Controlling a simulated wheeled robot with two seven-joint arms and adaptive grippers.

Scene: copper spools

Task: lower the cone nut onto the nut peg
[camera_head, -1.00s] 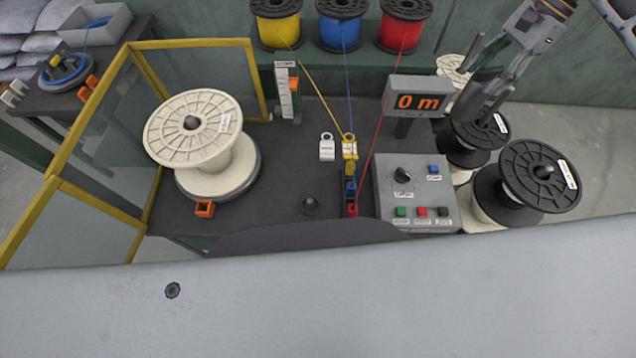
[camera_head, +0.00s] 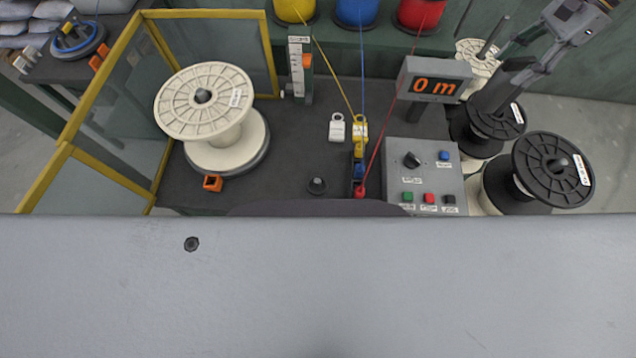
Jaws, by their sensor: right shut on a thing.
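My right gripper (camera_head: 487,98) points down at the upper right, in front of the middle black spool (camera_head: 500,122). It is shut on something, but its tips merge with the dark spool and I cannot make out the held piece. A small dark domed piece (camera_head: 316,186) stands upright on the dark bench, left of the coloured clips. It may be the nut peg; I cannot tell whether a cone nut sits on it. A dark knob (camera_head: 203,96) tops the large cream spool (camera_head: 187,114) at the left. My left gripper is out of view.
A yellow-framed guard (camera_head: 110,105) borders the left. Taut coloured wires cross the middle.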

